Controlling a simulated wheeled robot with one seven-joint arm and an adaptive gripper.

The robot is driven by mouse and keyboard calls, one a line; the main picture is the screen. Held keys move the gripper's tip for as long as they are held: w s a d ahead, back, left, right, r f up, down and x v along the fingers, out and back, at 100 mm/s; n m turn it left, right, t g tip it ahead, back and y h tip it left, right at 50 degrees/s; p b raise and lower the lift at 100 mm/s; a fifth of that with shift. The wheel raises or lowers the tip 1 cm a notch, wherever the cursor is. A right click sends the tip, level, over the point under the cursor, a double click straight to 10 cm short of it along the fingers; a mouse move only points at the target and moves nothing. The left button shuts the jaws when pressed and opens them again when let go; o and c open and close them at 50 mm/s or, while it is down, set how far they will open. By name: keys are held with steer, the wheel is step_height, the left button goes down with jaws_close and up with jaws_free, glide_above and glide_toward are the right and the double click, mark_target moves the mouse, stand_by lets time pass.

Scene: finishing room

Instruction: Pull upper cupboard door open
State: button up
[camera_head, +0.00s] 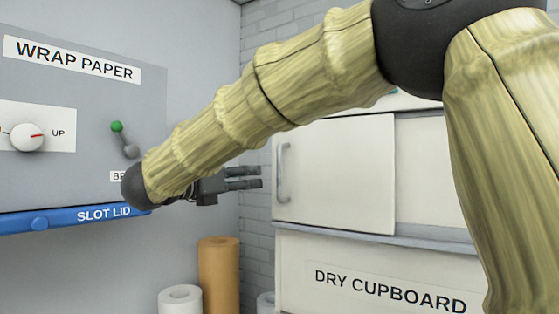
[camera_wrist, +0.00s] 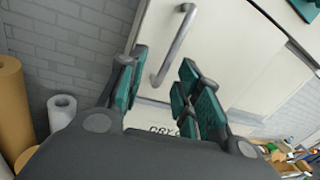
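The upper cupboard door (camera_head: 340,174) is a cream panel in the right half of the head view, and it looks closed. Its grey vertical bar handle (camera_head: 283,172) is near the door's left edge. My gripper (camera_head: 260,177) is just left of the handle in the head view, with its fingers pointing right. In the wrist view the door (camera_wrist: 215,45) fills the upper middle, and the handle (camera_wrist: 174,45) shows beyond and between the teal-padded fingers (camera_wrist: 158,85). The fingers are apart, with nothing between the tips.
A lower panel labelled DRY CUPBOARD (camera_head: 390,290) is below a grey ledge (camera_head: 400,240). A grey wrap paper panel (camera_head: 85,110) with a knob, a green-tipped lever (camera_head: 117,128) and a blue slot lid (camera_head: 75,217) is at left. Brown (camera_head: 219,270) and white (camera_head: 180,298) rolls stand below my gripper.

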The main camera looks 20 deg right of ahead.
mark_target(278, 164)
steer(key=shift+m+g, duration=0.3)
steer(key=shift+m, duration=0.6)
steer(key=shift+w+d+r+p, duration=0.55)
steer(key=shift+d+p, duration=0.5)
steer(key=shift+d, duration=0.5)
steer(key=shift+w+d+r+p, duration=0.5)
steer(key=shift+d+p, duration=0.6)
steer(key=shift+d, duration=0.4)
steer(key=shift+w+d+r+p, duration=0.55)
steer(key=shift+d+p, duration=0.5)
steer(key=shift+d, duration=0.5)
steer(key=shift+s, duration=0.1)
steer(key=shift+c, duration=0.4)
jaws_close()
